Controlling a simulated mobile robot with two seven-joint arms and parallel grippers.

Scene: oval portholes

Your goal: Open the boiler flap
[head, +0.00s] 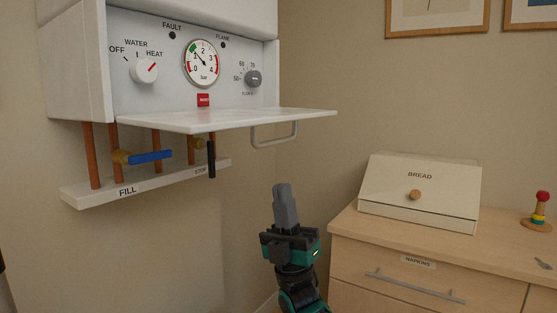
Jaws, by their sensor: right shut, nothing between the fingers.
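The boiler (75,50) hangs on the wall at the upper left. Its white flap (220,121) is folded down, standing out roughly level below the control panel, with a grey bar handle (275,135) under its right end. The panel behind it is exposed, with a white selector knob (146,70), a pressure gauge (202,63), a red button (203,100) and a grey knob (253,78). My right gripper (282,190) is shut and empty, pointing up, below the flap handle and apart from it. My left gripper is not in view.
Copper pipes with a blue lever (150,157) and a black lever (211,158) run below the boiler to a white rail (140,187). At right, a bread box (420,190) and a ring toy (540,210) stand on a wooden cabinet (350,222) with a napkins drawer (420,275).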

